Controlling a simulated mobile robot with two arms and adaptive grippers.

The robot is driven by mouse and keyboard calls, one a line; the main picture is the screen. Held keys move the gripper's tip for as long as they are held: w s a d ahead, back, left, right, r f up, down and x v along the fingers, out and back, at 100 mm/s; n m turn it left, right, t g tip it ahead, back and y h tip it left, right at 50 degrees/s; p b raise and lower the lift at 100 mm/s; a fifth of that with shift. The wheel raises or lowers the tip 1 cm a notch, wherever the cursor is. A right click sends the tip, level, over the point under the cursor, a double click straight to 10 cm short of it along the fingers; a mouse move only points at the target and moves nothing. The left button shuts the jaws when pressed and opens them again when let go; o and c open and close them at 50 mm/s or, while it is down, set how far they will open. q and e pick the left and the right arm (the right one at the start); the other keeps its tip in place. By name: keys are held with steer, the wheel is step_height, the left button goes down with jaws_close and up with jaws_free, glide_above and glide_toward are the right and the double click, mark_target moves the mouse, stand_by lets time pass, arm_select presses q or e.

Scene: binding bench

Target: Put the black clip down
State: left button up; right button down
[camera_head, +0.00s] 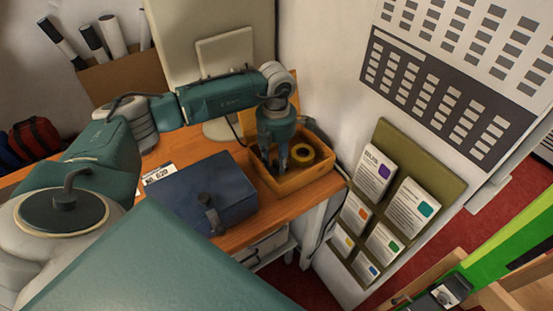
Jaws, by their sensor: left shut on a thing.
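My left gripper (275,162) points down inside the orange open bin (297,186) at the right end of the wooden bench. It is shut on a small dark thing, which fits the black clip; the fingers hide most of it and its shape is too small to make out. I cannot tell whether it touches the bin floor. A yellow roll with a dark centre (302,153) lies in the bin, just right of the fingers. My right gripper is not in view.
A dark blue box (195,192) with a grey latch sits on the bench (154,160) left of the bin. A monitor (210,40) stands behind. An olive board with cards (443,175) leans at the right, beyond the bench edge.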

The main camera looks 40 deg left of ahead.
arm_select(q)
steer(key=o, duration=0.8)
steer(key=shift+r+p, duration=0.15)
steer(key=shift+p, duration=0.15)
steer(key=shift+r+b, duration=0.25)
steer(key=shift+b, duration=0.15)
step_height(320, 180, up, 11)
steer(key=b, duration=0.4)
steer(key=shift+r, duration=0.2)
